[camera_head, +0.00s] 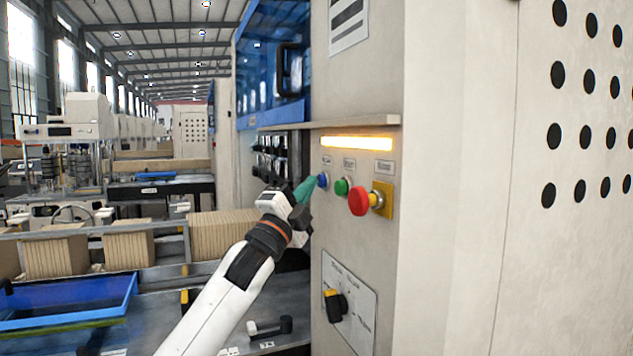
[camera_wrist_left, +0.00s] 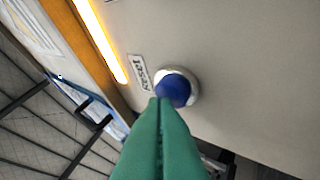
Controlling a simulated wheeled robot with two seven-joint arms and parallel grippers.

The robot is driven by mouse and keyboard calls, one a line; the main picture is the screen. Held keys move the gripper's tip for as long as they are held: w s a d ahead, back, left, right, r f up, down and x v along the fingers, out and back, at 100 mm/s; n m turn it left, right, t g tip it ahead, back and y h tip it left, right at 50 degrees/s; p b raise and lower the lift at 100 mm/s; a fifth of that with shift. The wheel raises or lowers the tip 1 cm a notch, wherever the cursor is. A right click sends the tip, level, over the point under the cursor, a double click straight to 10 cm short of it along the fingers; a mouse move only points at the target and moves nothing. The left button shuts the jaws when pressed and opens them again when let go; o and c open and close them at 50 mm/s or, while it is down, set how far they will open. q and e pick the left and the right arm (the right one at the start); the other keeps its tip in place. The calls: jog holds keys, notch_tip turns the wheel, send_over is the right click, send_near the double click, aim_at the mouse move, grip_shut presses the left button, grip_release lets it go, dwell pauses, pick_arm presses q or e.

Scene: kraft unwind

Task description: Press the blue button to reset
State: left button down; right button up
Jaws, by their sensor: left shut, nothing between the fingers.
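The blue button (camera_head: 322,180) is the leftmost in a row on the machine's beige panel, under an orange light bar. In the left wrist view the blue button (camera_wrist_left: 174,90) has a pale ring, and a label reading "Reset" is beside it. My left gripper (camera_head: 311,182) has green fingers that are shut and empty. Its tips are right at the blue button in the head view. In the left wrist view the fingertips (camera_wrist_left: 160,101) overlap the button's lower edge; I cannot tell whether they touch it. My right gripper is not in view.
A green button (camera_head: 342,187) and a red mushroom button (camera_head: 359,201) on a yellow plate sit just right of the blue one. A rotary switch (camera_head: 335,305) is lower on the panel. A blue tray (camera_head: 70,312) and stacked cardboard (camera_head: 222,232) are at left.

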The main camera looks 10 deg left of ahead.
pick_arm(q)
jog(key=shift+w+d, duration=0.1)
dwell(0.3)
jog(key=shift+s+a, duration=0.55)
jog(key=shift+a, duration=0.15)
jog(key=s+a, duration=0.2)
jog(key=a, duration=0.2)
jog(key=shift+s+a+p, duration=0.1)
jog(key=shift+s+p, duration=0.25)
jog(key=shift+s, duration=0.05)
dwell(0.6)
